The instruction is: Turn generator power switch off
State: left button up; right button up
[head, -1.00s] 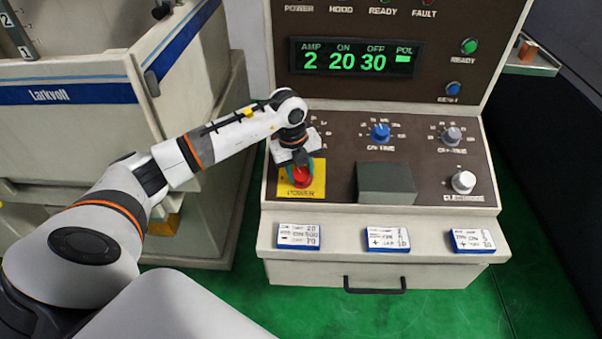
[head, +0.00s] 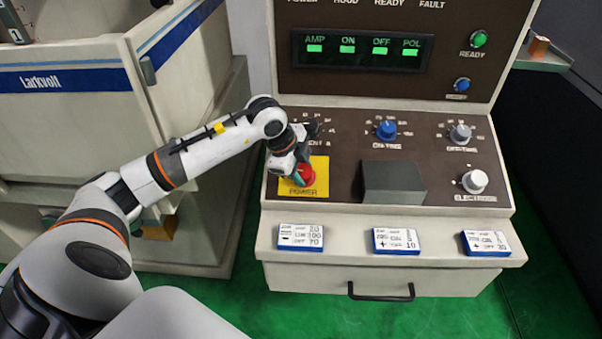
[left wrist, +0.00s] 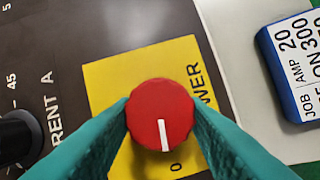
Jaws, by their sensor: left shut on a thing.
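The generator power switch is a red round knob (left wrist: 160,115) with a white line, on a yellow plate (head: 318,178) marked POWER. In the left wrist view the white line points down toward the "0" mark. The knob also shows in the head view (head: 306,175), partly covered by my gripper. My left gripper (head: 301,176) is shut on the knob, with a teal finger on each side of it in the left wrist view. My right gripper is not in view.
Right of the switch are a dark grey box (head: 392,182), a blue knob (head: 386,129) and grey knobs. Several job cards lie on the ledge below, one of them at the left (head: 301,237). The Larkvolt machine (head: 70,120) stands at the left.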

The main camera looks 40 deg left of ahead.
pick_arm(q)
jog(key=shift+s+d+f+n+b, duration=0.2)
jog(key=shift+f+n+b, duration=0.2)
jog(key=shift+n, duration=0.2)
jog(key=o, duration=1)
jog(key=shift+s+r, duration=0.1)
jog(key=shift+r, duration=0.05)
jog(key=shift+c, duration=0.2)
jog(key=shift+w+a, duration=0.15)
jog(key=shift+w, duration=0.2)
jog(key=b+v, duration=0.2)
jog(key=v, duration=1)
jog(key=shift+s, duration=0.2)
